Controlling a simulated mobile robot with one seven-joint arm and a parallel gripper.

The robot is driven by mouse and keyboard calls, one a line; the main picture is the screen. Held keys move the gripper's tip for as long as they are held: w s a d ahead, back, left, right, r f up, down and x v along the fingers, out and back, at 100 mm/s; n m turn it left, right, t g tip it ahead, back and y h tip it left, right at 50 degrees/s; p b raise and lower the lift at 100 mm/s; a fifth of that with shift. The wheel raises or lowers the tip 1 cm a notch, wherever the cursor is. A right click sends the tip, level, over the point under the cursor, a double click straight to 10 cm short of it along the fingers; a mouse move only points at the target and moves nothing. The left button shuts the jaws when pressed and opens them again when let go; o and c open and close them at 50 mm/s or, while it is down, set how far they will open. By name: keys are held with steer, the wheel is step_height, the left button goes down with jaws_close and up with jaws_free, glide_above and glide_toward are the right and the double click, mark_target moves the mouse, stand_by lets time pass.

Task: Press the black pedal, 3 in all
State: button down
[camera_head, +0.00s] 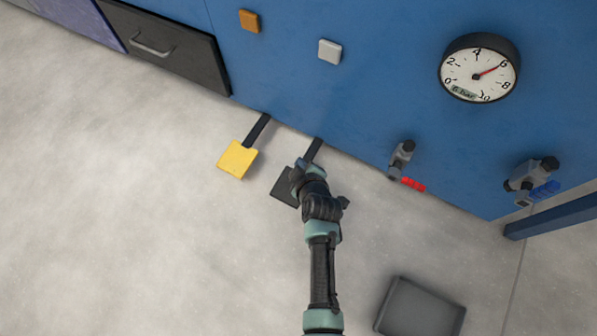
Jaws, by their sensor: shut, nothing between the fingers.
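The black pedal (282,188) is a dark square plate on a dark bar (314,149) that comes out from the foot of the blue wall. My gripper (297,170) is shut and empty. It lies over the right part of the black pedal and hides some of it. I cannot tell whether it touches the pedal or whether the pedal is pushed down.
A yellow pedal (238,159) stands to the left. The blue wall (350,90) carries an orange button (249,21), a white button (330,51), a gauge (480,68) and two valves (401,158) (530,175). A dark grey block (420,308) lies at bottom right. The floor at left is clear.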

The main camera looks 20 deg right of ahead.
steer(key=m, duration=0.4)
steer(key=shift+s+d+r+p, duration=0.1)
steer(key=shift+s+r+p, duration=0.1)
steer(key=shift+r+p, duration=0.15)
steer(key=r+m, duration=0.1)
steer(key=m, duration=0.4)
steer(key=r+m+p, duration=0.1)
steer(key=m, duration=0.4)
steer(key=a+r+m+h, duration=0.1)
steer(key=m, duration=0.4)
steer(key=shift+w+r+p, duration=0.15)
steer(key=shift+w+p, duration=0.15)
step_height(320, 180, down, 8)
steer(key=b, duration=0.8)
steer(key=shift+d+f, duration=0.1)
steer(key=shift+f, duration=0.35)
stand_by(0.7)
